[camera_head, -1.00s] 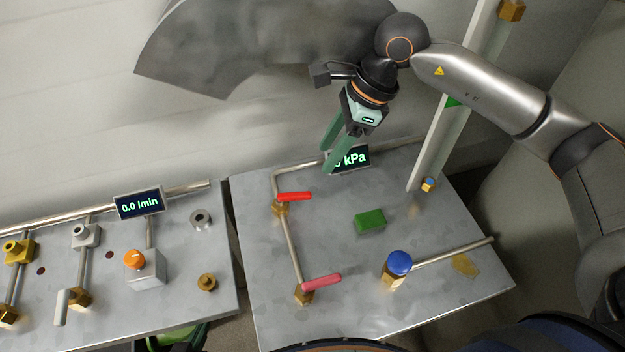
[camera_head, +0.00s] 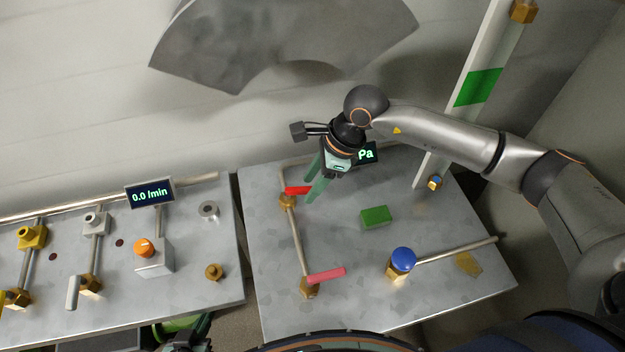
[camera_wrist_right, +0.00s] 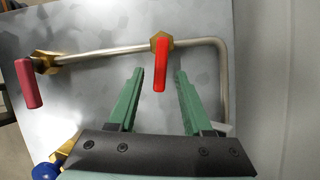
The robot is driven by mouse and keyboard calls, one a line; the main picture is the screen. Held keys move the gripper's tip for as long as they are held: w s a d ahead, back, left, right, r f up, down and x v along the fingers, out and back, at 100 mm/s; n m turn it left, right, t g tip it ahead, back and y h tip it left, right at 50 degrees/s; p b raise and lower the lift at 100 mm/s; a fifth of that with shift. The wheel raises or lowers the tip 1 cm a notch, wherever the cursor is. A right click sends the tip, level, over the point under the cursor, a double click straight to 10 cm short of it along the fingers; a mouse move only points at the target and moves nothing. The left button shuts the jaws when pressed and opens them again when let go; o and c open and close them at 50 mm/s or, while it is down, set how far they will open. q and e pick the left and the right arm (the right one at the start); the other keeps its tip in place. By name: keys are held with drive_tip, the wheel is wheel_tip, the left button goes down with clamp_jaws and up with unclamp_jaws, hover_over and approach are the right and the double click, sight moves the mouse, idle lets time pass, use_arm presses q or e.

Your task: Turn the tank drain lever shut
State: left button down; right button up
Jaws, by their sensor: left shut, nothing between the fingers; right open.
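A bright red lever (camera_head: 297,190) sits on a brass valve at the back left of the right-hand bench's pipe; it also shows in the right wrist view (camera_wrist_right: 161,68). A pinkish-red lever (camera_head: 328,275) sits on another brass valve at the front of that pipe, also at the left of the wrist view (camera_wrist_right: 29,84). No label shows which one is the tank drain. My right gripper (camera_head: 308,184) is open at the bright red lever. In the wrist view its handle appears between the fingertips, with gaps both sides. My left gripper (camera_head: 190,338) is shut and partly cut off at the bottom.
A green block (camera_head: 375,217) and a blue-capped brass valve (camera_head: 402,262) stand on the right bench (camera_head: 360,310). A tall gauge (camera_head: 465,120) with a green band rises behind. The left bench (camera_head: 215,290) holds several valves, an orange knob (camera_head: 144,248) and a display (camera_head: 150,192).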

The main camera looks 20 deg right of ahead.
drive_tip(key=shift+c, duration=0.3)
clamp_jaws()
